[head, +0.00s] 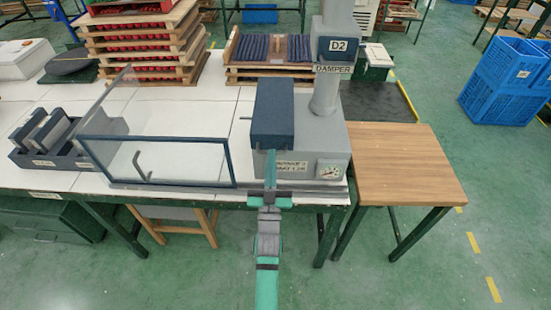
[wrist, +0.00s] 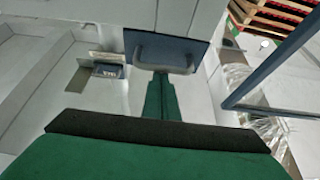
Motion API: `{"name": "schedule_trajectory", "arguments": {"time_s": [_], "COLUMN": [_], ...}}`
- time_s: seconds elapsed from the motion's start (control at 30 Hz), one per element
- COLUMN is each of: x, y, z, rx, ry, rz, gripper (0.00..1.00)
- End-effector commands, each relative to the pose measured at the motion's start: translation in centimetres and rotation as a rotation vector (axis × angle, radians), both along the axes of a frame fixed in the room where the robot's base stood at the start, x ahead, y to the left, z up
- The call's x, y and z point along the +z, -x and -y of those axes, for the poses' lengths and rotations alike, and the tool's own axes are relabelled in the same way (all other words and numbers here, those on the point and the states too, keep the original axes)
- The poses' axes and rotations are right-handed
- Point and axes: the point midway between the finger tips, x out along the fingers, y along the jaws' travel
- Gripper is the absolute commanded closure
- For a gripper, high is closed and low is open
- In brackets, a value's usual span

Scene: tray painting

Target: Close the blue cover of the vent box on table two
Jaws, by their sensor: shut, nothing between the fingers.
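The vent box (head: 322,150) is a grey box with a label and a round gauge on its front. It stands at the right end of the white table. Its dark blue cover (head: 272,112) is at the box's left part; I cannot tell exactly how far open it is. In the wrist view the blue cover (wrist: 135,45) bears a grey bar handle (wrist: 165,54). My gripper (head: 270,157) is at the cover's lower front edge, shut and empty. Its green fingertips (wrist: 160,76) are just at the handle; contact is unclear.
A grey duct (head: 326,85) marked D2 DAMPER rises behind the box. A clear case with a blue frame (head: 160,184) stands close on the left. A bare wooden table (head: 400,165) is on the right. Stacked trays (head: 135,45) stand behind.

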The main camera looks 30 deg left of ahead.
Motion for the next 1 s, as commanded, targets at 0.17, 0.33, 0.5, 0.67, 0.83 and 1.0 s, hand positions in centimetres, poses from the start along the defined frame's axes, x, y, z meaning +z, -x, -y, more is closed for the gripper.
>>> {"name": "schedule_trajectory", "arguments": {"time_s": [0.17, 0.33, 0.5, 0.67, 0.83, 1.0], "x": [-2.8, -2.8, -2.7, -1.8, 1.0, 1.3], "y": [-0.1, -0.1, -0.1, 0.2, 0.9, 2.3], "z": [-0.3, -0.2, -0.2, 0.0, 0.7, 1.8], "rx": [0.003, 0.002, 0.002, 0.002, 0.0, -0.003], "ry": [0.024, 0.024, 0.023, 0.02, 0.009, 0.004], "rz": [-0.048, -0.048, -0.048, -0.041, -0.019, -0.008], "gripper": [1.0, 1.0, 1.0, 1.0, 1.0, 1.0]}}
